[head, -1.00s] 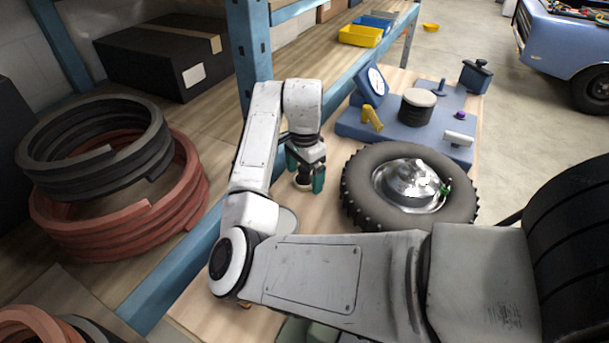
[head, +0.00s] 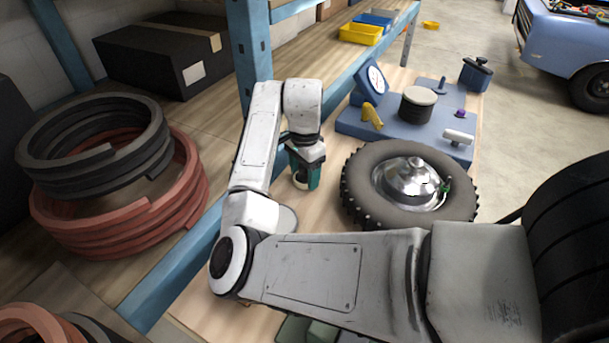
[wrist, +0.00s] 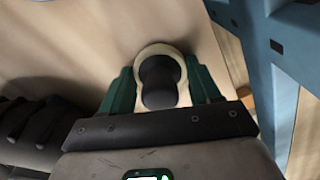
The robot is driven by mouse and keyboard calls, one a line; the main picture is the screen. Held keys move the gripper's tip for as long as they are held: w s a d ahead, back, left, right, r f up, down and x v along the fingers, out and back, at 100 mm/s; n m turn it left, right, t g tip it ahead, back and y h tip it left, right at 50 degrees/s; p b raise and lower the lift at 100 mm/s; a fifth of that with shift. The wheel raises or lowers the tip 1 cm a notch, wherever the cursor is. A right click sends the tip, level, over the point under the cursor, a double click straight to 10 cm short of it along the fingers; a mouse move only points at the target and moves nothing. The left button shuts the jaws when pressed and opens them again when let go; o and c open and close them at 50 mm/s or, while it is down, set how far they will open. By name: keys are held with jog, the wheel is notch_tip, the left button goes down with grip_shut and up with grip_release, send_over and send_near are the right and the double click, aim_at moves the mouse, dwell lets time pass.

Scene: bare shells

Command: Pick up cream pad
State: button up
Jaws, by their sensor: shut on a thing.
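The cream pad (wrist: 158,47) shows in the wrist view as a pale round disc with a black knob standing on it. The two green fingers of my gripper (wrist: 163,78) stand on either side of the knob and are shut on it. In the head view my gripper (head: 307,174) points down over the wooden bench, left of the tyre. Only a small cream part of the pad (head: 300,186) shows below the fingers there. I cannot tell whether the pad still touches the bench.
A tyre with a shiny hub (head: 408,188) lies just right of my gripper. A blue fixture (head: 390,128) with a dial stands behind it. A blue shelf frame (head: 190,262) runs along the left, with black and red coils (head: 120,235) beyond.

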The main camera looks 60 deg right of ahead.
jog(key=shift+r, duration=0.8)
jog(key=s+r, duration=0.3)
jog(key=s, duration=0.1)
jog(key=s+a+r, duration=0.1)
jog(key=s+r, duration=0.3)
jog(key=s, duration=0.1)
jog(key=s+r, duration=0.4)
jog(key=s, duration=0.1)
jog(key=shift+a+r, duration=0.2)
jog(key=o, duration=0.5)
jog(key=c, duration=0.4)
